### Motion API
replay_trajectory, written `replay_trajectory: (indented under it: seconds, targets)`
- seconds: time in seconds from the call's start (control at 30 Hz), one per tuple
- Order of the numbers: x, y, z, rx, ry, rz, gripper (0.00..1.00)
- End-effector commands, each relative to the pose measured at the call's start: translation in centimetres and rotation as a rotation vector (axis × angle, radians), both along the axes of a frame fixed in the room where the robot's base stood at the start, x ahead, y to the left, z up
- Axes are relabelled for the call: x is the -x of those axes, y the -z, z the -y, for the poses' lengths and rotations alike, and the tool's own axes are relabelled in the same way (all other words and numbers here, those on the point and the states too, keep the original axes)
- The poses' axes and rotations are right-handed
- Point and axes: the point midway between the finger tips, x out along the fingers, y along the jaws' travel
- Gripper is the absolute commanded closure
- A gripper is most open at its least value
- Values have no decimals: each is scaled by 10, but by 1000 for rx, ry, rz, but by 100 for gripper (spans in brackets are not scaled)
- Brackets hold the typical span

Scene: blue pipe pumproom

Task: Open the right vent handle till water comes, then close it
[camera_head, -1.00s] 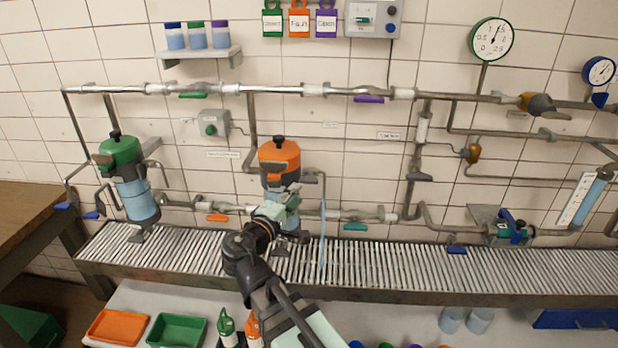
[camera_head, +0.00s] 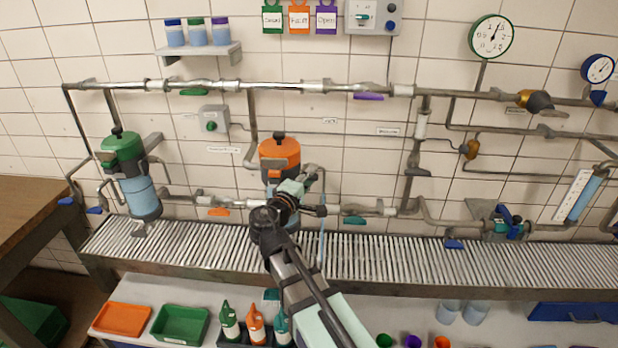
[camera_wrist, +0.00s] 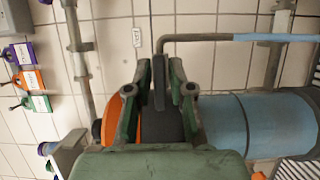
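The orange-topped vessel (camera_head: 279,152) stands on the slatted drain, with its blue lower body (camera_wrist: 262,122) large in the wrist view. A thin vent pipe (camera_head: 315,169) bends out on its right. A light blue water stream (camera_head: 322,245) falls from it and also shows at the pipe's end in the wrist view (camera_wrist: 272,37). My gripper (camera_wrist: 160,68) is in front of this vessel, its two fingers apart. A dark, flat piece, apparently the vent handle (camera_wrist: 160,85), lies between the fingers. I cannot tell whether they touch it. In the head view my wrist hides part of the vessel.
A green-topped vessel (camera_head: 122,148) stands at the left. Horizontal pipes with a purple handle (camera_head: 368,97) and a teal handle (camera_head: 354,220) run along the wall. The slatted drain (camera_head: 390,262) is below. Trays and bottles lie under it.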

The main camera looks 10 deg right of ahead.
Motion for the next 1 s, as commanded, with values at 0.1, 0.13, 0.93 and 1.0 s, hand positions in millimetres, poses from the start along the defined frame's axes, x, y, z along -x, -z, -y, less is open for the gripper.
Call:
replay_trajectory:
  seconds: [0.1,0.13,0.93,1.0]
  targets:
    - [0,0,0,0,0,0,100]
    - [0,0,0,0,0,0,100]
    - [-1,3,0,-337,0,75,100]
    - [-1,3,0,-400,0,89,100]
